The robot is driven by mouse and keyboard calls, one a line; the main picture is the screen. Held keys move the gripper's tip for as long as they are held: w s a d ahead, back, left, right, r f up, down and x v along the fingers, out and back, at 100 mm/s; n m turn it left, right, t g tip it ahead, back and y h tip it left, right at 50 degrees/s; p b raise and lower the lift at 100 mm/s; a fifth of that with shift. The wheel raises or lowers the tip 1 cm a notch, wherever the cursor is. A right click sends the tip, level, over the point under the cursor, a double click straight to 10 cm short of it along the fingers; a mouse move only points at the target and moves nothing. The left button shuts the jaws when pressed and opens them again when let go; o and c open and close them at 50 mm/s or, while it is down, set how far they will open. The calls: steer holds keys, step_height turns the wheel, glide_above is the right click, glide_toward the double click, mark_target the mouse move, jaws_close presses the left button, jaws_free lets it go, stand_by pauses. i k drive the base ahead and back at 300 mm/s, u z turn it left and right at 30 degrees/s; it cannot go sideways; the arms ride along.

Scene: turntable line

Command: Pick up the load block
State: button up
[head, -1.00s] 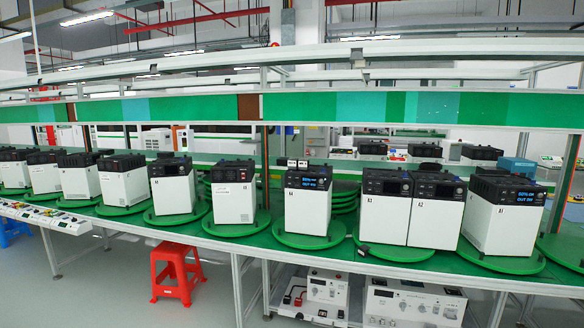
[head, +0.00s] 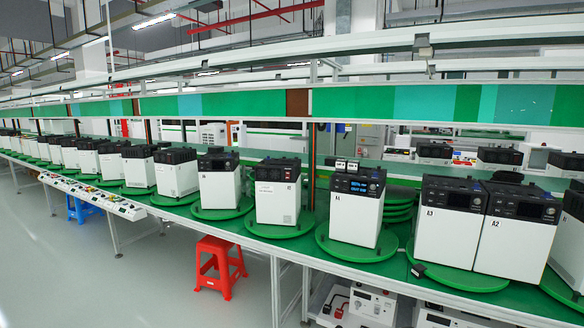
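A small black block (head: 418,271) lies at the front edge of the green turntable disc under the unit marked A3 (head: 444,237). It may be the load block, but its label is too small to read. Two small pale blocks with dark faces (head: 346,166) sit on top of a white and black unit with a lit blue display (head: 356,217). I cannot tell whether either of these is the load block. My gripper is not in view.
A long green bench (head: 288,246) carries a row of white and black units on round green discs. Unit A2 (head: 511,247) stands beside A3. A red stool (head: 220,265) and a blue stool (head: 82,209) stand on the floor. The grey floor (head: 90,285) at front left is clear.

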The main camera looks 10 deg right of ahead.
mark_target(341, 165)
steer(key=u, duration=0.45)
steer(key=i, duration=1.9)
steer(key=z, duration=0.35)
